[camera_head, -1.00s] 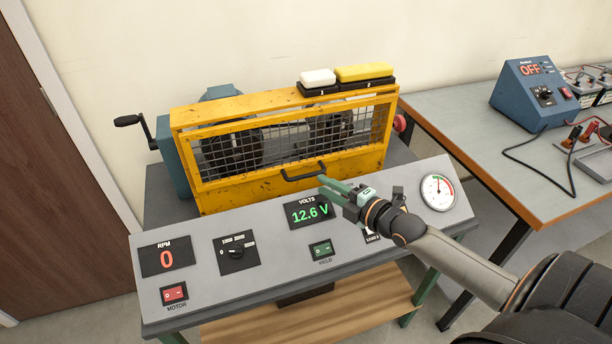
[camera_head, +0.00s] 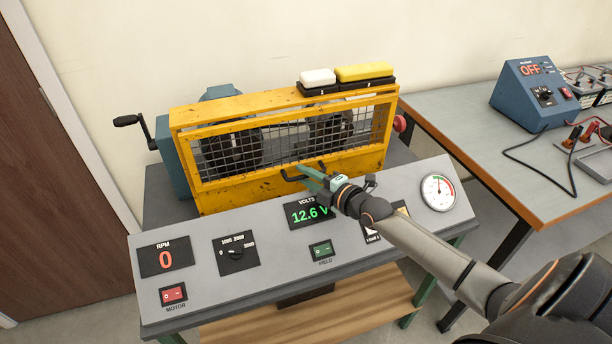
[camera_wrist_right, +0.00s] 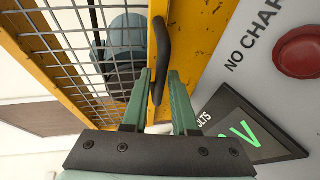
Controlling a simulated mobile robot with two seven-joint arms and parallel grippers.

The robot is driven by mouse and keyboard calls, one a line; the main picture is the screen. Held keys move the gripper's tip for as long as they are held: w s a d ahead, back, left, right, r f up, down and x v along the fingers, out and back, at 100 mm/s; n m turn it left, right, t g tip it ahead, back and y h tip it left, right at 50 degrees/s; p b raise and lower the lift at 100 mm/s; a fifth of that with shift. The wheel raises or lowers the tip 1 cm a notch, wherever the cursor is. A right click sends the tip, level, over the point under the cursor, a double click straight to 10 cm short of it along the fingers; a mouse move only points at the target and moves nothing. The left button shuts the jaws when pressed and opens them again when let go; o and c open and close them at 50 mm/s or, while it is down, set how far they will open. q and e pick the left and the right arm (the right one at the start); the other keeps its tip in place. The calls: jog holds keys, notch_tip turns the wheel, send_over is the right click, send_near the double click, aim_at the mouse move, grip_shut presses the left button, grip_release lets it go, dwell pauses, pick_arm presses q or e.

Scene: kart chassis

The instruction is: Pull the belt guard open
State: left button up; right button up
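The belt guard (camera_head: 235,188) is a yellow frame with wire mesh, and it looks closed on the front of the machine. Its black bar handle (camera_head: 288,177) is on the lower front edge; the handle also shows in the wrist view (camera_wrist_right: 161,45). My right gripper (camera_head: 304,172) is at the handle, partly covering it. In the wrist view its green fingers (camera_wrist_right: 160,75) are apart, with the handle's lower end in the gap between them. Clear space shows beside the right finger, so they are not shut on it. My left gripper is not in view.
A sloped grey panel (camera_head: 205,287) with displays, switches and a gauge (camera_head: 438,191) lies below the guard. White (camera_head: 318,77) and yellow (camera_head: 364,72) boxes sit on the guard's top. A side table (camera_head: 460,109) with a blue power supply (camera_head: 535,93) stands at right.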

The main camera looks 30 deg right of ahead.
grip_shut()
dwell(1.2)
